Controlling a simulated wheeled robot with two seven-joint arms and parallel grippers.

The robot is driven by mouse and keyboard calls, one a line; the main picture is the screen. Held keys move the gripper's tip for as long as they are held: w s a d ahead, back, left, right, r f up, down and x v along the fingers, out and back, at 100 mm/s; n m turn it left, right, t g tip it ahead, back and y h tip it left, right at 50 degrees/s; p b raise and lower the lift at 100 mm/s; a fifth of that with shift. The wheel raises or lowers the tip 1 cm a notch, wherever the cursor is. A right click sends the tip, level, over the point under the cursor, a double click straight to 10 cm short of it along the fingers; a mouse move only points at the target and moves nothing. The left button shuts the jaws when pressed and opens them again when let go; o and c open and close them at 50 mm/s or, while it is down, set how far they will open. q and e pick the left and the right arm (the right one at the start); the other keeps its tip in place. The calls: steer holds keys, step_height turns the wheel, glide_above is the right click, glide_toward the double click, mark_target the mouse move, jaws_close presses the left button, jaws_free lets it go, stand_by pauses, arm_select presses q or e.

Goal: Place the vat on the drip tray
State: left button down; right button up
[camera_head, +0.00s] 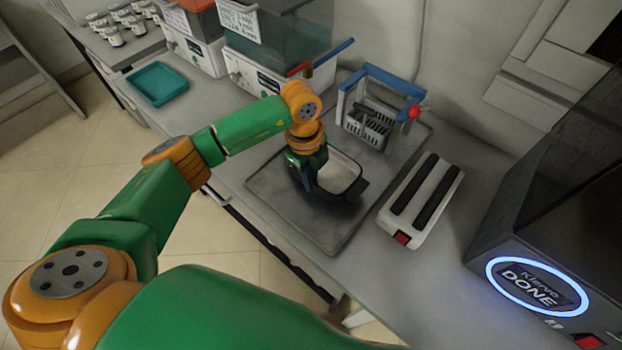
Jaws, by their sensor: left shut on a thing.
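The vat (338,174) is a small dark container with a pale inside, over the middle of the drip tray. The drip tray (318,232) is a flat grey tray with a low rim on the bench. My left gripper (311,182) is shut on the near left side of the vat. The gripper and vat hide part of the tray. I cannot tell whether the vat's bottom touches the tray. My right gripper is not in view.
A white device with black strips (422,198) lies to the right. A dark machine reading DONE (538,286) is at far right. Tanks (280,45) and a teal tray (157,84) are behind left.

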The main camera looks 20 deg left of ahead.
arm_select(q)
steer(key=shift+f, duration=0.85)
steer(key=c, duration=1)
jaws_free()
steer(key=shift+r, duration=0.1)
steer(key=shift+c, duration=0.2)
steer(key=shift+r, duration=0.1)
step_height(320, 180, up, 12)
steer(key=a+b, duration=0.1)
steer(key=shift+w, duration=0.15)
